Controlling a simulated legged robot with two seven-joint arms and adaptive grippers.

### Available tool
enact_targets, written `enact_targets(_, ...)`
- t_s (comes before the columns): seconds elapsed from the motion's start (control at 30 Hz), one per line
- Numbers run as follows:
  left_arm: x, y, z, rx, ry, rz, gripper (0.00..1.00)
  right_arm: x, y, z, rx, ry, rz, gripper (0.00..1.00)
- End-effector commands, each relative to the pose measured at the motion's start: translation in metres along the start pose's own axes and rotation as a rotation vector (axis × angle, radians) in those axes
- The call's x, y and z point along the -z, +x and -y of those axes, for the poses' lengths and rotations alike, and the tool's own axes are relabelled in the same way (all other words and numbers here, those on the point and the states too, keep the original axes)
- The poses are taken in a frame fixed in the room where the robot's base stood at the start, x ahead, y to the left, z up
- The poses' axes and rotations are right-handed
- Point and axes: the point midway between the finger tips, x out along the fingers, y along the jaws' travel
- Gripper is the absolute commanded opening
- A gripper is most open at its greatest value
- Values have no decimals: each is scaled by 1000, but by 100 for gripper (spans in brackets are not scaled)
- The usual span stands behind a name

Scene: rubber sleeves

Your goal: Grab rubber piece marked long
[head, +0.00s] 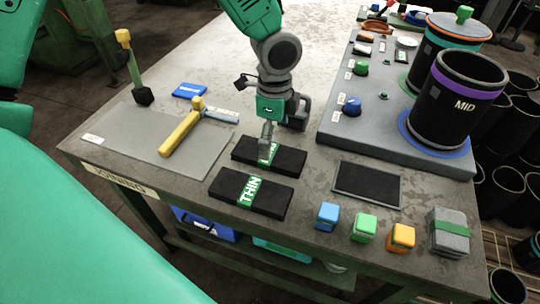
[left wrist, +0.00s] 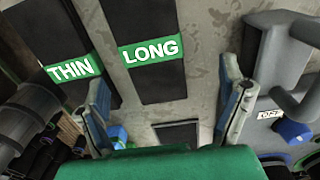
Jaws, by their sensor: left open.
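The rubber piece marked long is a flat black strip (head: 291,160) with a green band, lying on the table in the head view. My left gripper (head: 267,145) is above it and hides part of its label. In the left wrist view the white word LONG reads clearly on the green band (left wrist: 151,51). That view shows the two fingers of my left gripper (left wrist: 166,88) spread wide, with nothing between them. The piece marked thin (head: 250,193) lies next to the long one, nearer the table's front edge. My right gripper is not in view.
A yellow-handled tool (head: 181,133) lies on a grey mat (head: 125,135) to the left. A dark pad (head: 367,184) and small coloured blocks (head: 365,227) are to the right. A raised grey board (head: 340,135) carries the black MID cylinder (head: 455,105).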

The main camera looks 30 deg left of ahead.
Motion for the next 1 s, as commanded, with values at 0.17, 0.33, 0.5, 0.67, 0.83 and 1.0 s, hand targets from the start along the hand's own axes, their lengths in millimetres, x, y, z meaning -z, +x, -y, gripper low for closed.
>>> enact_targets(0.17,-1,19,-5,-3,1,2,89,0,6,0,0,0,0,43)
enact_targets(0.33,-2,45,-8,-4,2,3,89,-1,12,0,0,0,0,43)
enact_targets(0.5,-1,51,-8,0,0,0,89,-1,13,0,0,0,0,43)
enact_targets(0.67,-2,50,-8,0,0,0,75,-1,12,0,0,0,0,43)
enact_targets(0.83,-1,51,-8,-1,0,0,25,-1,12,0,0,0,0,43)
enact_targets(1.0,-1,50,-7,0,1,-1,24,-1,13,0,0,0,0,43)
